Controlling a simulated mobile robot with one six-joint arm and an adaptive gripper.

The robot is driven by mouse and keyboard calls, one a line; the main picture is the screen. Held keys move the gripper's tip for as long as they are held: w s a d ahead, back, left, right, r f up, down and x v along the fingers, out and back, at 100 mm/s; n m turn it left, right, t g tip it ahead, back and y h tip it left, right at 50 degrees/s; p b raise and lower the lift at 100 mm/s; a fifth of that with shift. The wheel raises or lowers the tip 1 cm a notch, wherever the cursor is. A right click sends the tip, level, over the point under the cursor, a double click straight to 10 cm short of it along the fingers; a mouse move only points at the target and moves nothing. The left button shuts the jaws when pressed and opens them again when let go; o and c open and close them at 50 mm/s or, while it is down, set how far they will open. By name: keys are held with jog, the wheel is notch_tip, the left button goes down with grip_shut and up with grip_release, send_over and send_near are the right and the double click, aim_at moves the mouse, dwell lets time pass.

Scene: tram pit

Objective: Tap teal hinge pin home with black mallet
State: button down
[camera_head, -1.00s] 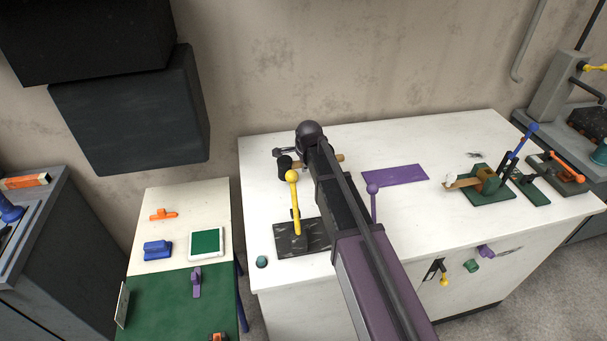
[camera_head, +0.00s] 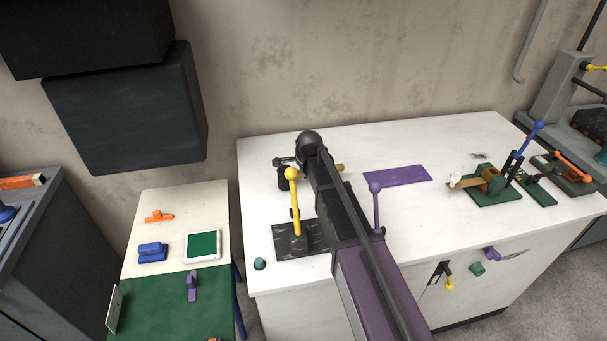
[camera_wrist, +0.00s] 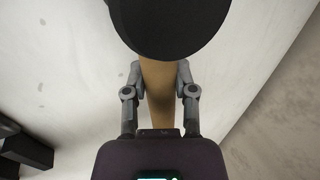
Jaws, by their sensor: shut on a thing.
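The black mallet shows in the wrist view with its round black head (camera_wrist: 170,22) above a tan wooden handle (camera_wrist: 158,92). My gripper (camera_wrist: 158,78) is shut on the handle, one finger on each side, just below the head. In the head view the mallet's black head (camera_head: 284,180) is over the white bench, behind the yellow-knobbed lever; my arm hides most of the handle. A small teal round piece (camera_head: 260,264), which looks like the hinge pin, is at the bench's front left corner. The mallet is apart from it.
A yellow-knobbed lever (camera_head: 293,200) stands on a dark marbled plate (camera_head: 290,246) between the mallet head and the teal piece. A purple ball-topped post (camera_head: 377,205) is beside my arm. A purple mat (camera_head: 398,175) lies behind. A green-based fixture (camera_head: 492,192) stands right.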

jog(key=shift+f, duration=0.2)
jog(key=shift+c, duration=2.1)
grip_release()
jog(key=shift+r, duration=0.1)
jog(key=p+v, duration=1.2)
jog(key=v, duration=0.1)
jog(key=shift+r+p, duration=0.3)
jog(key=shift+s, duration=0.1)
jog(key=shift+r, duration=0.1)
